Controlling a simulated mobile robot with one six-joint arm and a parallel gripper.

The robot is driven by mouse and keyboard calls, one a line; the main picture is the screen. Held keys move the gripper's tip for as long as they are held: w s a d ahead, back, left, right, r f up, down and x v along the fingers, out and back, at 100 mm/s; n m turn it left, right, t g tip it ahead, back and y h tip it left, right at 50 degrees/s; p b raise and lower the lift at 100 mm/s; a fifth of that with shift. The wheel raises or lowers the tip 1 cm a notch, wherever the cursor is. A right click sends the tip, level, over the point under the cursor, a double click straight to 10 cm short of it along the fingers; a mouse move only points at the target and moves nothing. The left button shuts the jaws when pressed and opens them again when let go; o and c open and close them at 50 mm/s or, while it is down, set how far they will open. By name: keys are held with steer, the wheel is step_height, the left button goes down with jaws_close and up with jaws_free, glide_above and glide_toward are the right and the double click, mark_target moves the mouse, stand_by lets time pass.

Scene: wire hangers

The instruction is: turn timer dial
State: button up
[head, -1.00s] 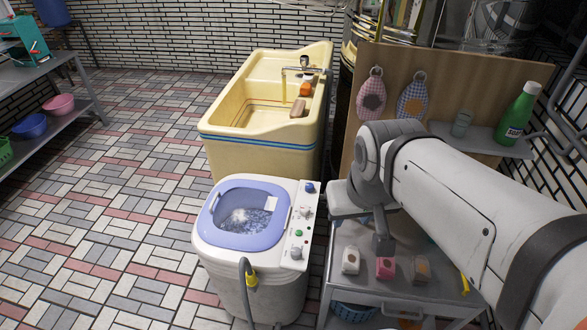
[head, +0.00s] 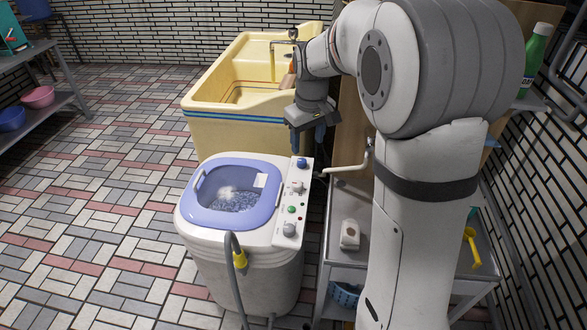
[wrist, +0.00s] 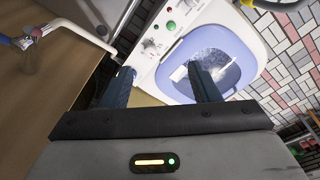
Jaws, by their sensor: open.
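The white washing machine (head: 240,265) stands at centre in the head view, its blue-rimmed tub holding water. Its control panel (head: 280,240) runs along the right side, with a blue knob (head: 302,162), a pale dial (head: 297,187), a green button (head: 291,209) and a grey knob (head: 289,229). I cannot tell which is the timer dial. My gripper (head: 307,140) is open and empty, pointing down just above and behind the panel's far end.
A cream sink (head: 240,135) stands behind the machine. A white pipe (head: 345,169) runs right of the panel. A grey cart (head: 335,230) stands to the right. A grey hose (head: 233,275) hangs over the machine's front. Tiled floor to the left is clear.

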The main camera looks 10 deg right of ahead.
mark_target(298, 184)
steer(key=w+f+n+b, duration=0.1)
steer(key=w+f+b, duration=0.1)
steer(key=w+f, duration=0.2)
steer(key=w+f+n+b, duration=0.1)
steer(key=w+f, duration=0.3)
steer(key=f, duration=0.5)
steer(key=w+f+g+b, duration=0.1)
steer(key=w+f+b, duration=0.2)
steer(key=f, duration=0.4)
steer(key=shift+w+f+n, duration=0.15)
steer(key=shift+w+n, duration=0.25)
steer(key=shift+w, duration=0.35)
steer(key=shift+w+f, duration=0.15)
steer(key=shift+f, duration=0.2)
step_height(298, 184, down, 7)
steer(key=shift+f+b, duration=0.2)
steer(key=shift+b, duration=0.35)
steer(key=shift+c, duration=0.5)
steer(key=c, duration=0.9)
steer(key=shift+d, duration=0.35)
steer(key=shift+a, duration=0.3)
